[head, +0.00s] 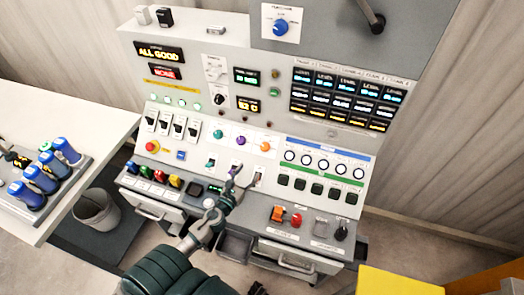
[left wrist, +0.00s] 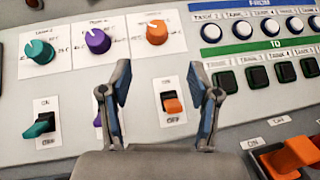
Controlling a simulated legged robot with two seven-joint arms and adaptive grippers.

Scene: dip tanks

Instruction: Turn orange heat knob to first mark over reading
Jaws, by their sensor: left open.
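The orange heat knob (head: 265,146) sits on a white card, rightmost in a row with a teal knob (head: 218,134) and a purple knob (head: 241,139). In the left wrist view, the orange knob (left wrist: 157,32) is at the top middle, with small marks around it too blurred to read. My left gripper (head: 240,182) is open and empty below the knob row. In the left wrist view its fingertips (left wrist: 167,88) are spread on either side of an orange rocker switch (left wrist: 172,103), below the orange knob. An amber display (head: 248,105) seems to show about 62 C.
A red and orange switch group (head: 287,217) is on the lower ledge. A side table (head: 60,125) with blue-handled items and a bucket (head: 96,209) stand at left.

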